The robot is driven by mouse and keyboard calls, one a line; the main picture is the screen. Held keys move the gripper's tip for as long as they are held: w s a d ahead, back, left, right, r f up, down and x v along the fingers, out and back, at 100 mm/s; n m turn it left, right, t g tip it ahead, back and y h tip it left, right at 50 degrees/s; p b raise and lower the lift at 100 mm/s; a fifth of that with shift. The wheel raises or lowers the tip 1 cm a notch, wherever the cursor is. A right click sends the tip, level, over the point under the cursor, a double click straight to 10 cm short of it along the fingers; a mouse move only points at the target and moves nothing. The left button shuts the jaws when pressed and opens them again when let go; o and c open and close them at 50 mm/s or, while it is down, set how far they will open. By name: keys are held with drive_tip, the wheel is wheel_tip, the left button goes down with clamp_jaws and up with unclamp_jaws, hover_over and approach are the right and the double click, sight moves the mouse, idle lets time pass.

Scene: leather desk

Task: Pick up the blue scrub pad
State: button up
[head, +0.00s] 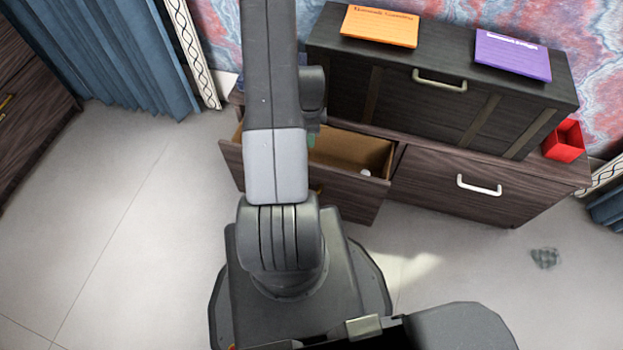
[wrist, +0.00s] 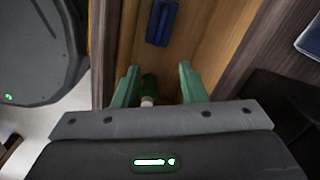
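A dark blue object, which looks like the blue scrub pad (wrist: 162,22), lies on the wooden drawer floor near the top of the wrist view. My gripper (wrist: 158,74) is open, its two green fingers apart, and the pad is beyond the fingertips, not between them. In the head view my arm hides most of the gripper and I cannot make out the pad. The open drawer (head: 350,152) of the low cabinet is below the gripper.
A small green thing with a white end (wrist: 148,90) shows between the fingers, close to the left one. The drawer's side wall (wrist: 112,45) is near on the left. A dark chest (head: 400,95) stands on the cabinet, with a red box (head: 564,142) to its right.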

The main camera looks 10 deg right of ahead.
drive_tip(key=f+m+b, duration=0.1)
drive_tip(key=f, duration=0.5)
drive_tip(key=f+m, duration=0.1)
drive_tip(key=f, duration=0.5)
drive_tip(key=f+m+b, duration=0.1)
drive_tip(key=f+m, duration=0.1)
drive_tip(key=f, duration=0.4)
drive_tip(key=shift+w+d+f+b, duration=0.2)
drive_tip(key=shift+w+d+b, duration=0.05)
drive_tip(key=shift+d+b, duration=0.15)
drive_tip(key=shift+s+a+f+b, duration=0.1)
drive_tip(key=shift+f+b, duration=0.3)
drive_tip(key=shift+f, duration=1)
drive_tip(key=shift+a+f+b, duration=0.1)
drive_tip(key=shift+f+b, duration=0.25)
drive_tip(key=shift+f, duration=1)
clamp_jaws()
